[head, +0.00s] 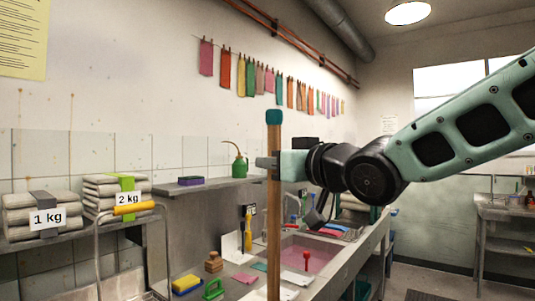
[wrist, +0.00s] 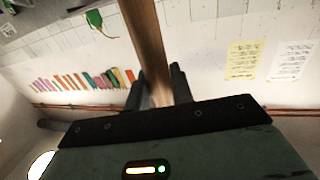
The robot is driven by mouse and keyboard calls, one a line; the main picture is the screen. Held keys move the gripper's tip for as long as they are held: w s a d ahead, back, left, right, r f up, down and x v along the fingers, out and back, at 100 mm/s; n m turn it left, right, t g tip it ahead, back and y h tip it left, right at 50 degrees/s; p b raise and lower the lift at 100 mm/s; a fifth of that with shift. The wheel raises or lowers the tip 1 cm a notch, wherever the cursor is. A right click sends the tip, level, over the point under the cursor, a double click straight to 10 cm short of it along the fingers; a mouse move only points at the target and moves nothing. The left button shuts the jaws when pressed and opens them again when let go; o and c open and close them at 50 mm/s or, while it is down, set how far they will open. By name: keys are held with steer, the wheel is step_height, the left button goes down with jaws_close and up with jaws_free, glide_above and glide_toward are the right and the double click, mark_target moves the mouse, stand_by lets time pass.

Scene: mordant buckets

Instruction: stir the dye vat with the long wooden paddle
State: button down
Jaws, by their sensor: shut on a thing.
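The long wooden paddle (head: 274,215) stands upright in the head view, with a teal cap on its top end. My gripper (head: 268,163) is shut on its shaft a little below the cap. In the wrist view the wooden shaft (wrist: 144,40) runs between the two dark fingers (wrist: 158,90). The paddle's lower end is out of view below the head picture. No dye vat can be made out for sure; a sink-like basin (head: 308,252) with pinkish contents lies behind the paddle to the right.
A counter (head: 238,282) holds a yellow-blue sponge (head: 186,285), a green-handled brush (head: 213,289) and small cloths. Floor at the right is free.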

steer(key=w+d+f+m+t+h, duration=0.1)
steer(key=w+d+f+m+h, duration=0.1)
steer(key=d+f, duration=0.8)
steer(key=w+d+f+m+t+h, duration=0.1)
steer(key=d+f+h, duration=0.4)
steer(key=d+f, duration=0.5)
steer(key=w+d+f+m+t+h, duration=0.1)
steer(key=w+d+f+m+h, duration=0.2)
steer(key=d+f, duration=0.7)
steer(key=shift+w+f+m+t+h, duration=0.4)
steer(key=shift+f+m+h, duration=0.4)
steer(key=shift+f, duration=4.9)
steer(key=shift+a+r, duration=0.1)
